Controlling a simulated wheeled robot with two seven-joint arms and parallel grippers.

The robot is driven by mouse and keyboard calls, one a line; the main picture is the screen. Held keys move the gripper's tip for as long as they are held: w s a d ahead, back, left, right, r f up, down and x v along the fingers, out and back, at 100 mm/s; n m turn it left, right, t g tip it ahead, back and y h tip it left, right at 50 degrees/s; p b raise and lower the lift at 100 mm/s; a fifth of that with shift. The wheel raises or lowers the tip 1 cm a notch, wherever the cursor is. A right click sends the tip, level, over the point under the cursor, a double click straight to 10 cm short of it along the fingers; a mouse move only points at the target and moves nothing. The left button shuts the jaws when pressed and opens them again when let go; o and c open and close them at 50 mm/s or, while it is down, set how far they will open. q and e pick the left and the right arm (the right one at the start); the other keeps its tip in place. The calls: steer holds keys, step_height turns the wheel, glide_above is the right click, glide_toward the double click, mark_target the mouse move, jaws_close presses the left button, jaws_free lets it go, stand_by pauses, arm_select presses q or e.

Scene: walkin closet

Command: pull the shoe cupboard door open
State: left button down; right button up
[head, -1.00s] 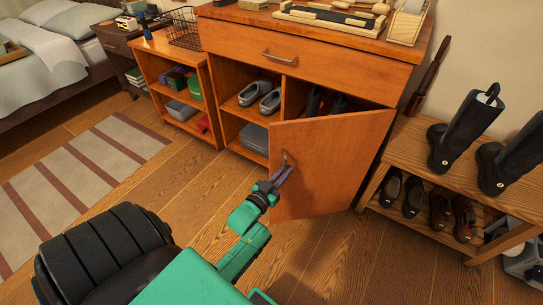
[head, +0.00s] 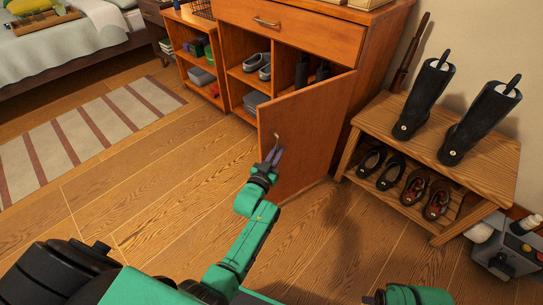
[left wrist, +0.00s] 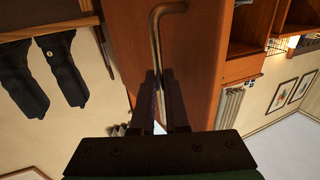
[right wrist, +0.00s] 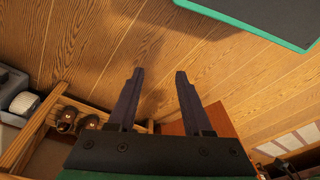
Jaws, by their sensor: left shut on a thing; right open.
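The wooden shoe cupboard door (head: 302,140) stands partly open, hinged at its right side and swung out toward me. Its metal handle (head: 276,138) is near the door's free edge; it also shows in the left wrist view (left wrist: 157,30). My left gripper (head: 274,155) is shut on the handle, with its two fingers around the lower part of the bar. My right gripper (right wrist: 153,75) is open and empty above the wood floor; in the head view only part of my right arm shows at the bottom right. Dark boots (head: 302,70) stand inside the opened compartment.
A low shoe bench (head: 420,130) with tall boots on top and shoes below stands close to the right of the door. A grey caddy with bottles (head: 510,248) is at the far right. Grey shoes (head: 257,62) sit in the open shelf. The floor left of the door is clear, with a striped rug (head: 75,140).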

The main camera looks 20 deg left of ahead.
arm_select(q)
steer(key=shift+w+d+r, duration=0.1)
steer(key=shift+r, duration=0.05)
steer(key=c, duration=1.2)
jaws_free()
steer(key=shift+d, duration=0.1)
